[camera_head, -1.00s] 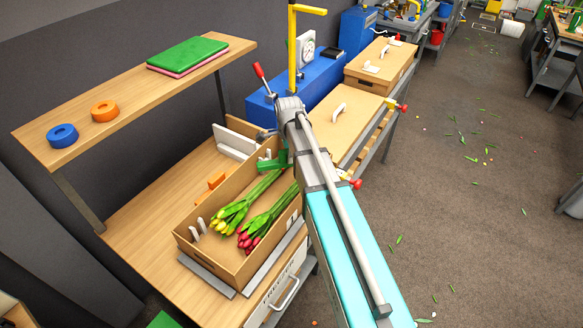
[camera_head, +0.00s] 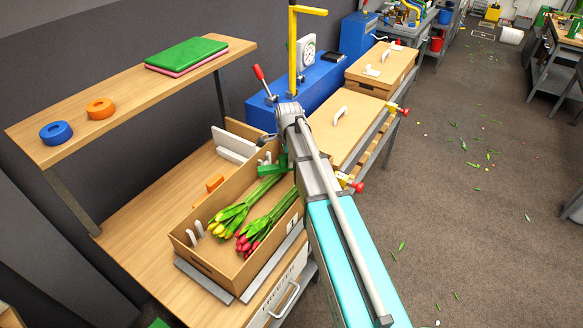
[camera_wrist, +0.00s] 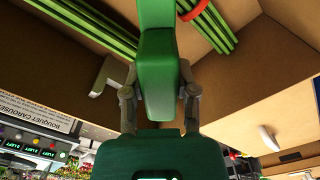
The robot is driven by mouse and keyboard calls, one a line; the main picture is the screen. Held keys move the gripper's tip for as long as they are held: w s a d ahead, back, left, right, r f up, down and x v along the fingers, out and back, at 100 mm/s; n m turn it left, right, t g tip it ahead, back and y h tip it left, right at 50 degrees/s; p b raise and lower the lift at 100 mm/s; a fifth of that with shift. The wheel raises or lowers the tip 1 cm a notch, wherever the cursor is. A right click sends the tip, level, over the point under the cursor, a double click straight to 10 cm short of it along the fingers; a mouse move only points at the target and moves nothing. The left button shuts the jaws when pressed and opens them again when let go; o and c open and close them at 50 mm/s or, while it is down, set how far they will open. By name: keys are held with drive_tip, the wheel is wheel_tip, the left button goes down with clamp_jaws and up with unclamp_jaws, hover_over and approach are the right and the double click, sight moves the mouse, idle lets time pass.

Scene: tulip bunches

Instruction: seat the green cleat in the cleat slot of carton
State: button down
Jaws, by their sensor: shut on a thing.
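My gripper (camera_wrist: 160,92) is shut on the green cleat (camera_wrist: 158,62), with one finger on each side of it. In the head view the green cleat (camera_head: 271,170) shows beside my arm at the far end of the open carton (camera_head: 212,264). It looks to be over or inside the carton there; I cannot tell whether it touches the cardboard. The carton holds yellow tulips (camera_head: 228,217) and red tulips (camera_head: 252,236). White pieces (camera_head: 194,232) stand at its near left end. My arm hides much of the gripper, and the slot is not clear to see.
A lidded carton (camera_head: 342,122) and a blue box (camera_head: 320,82) with a yellow post stand beyond. Carton walls surround the cleat in the wrist view.

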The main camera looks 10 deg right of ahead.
drive_tip(key=shift+f+b, duration=0.9)
drive_tip(key=shift+f, duration=0.35)
drive_tip(key=shift+f, duration=0.15)
drive_tip(key=shift+c, duration=2)
unclamp_jaws()
drive_tip(key=shift+r, duration=0.25)
wheel_tip(320, 180, up, 12)
drive_tip(key=p, duration=1.2)
drive_tip(key=shift+s, duration=0.15)
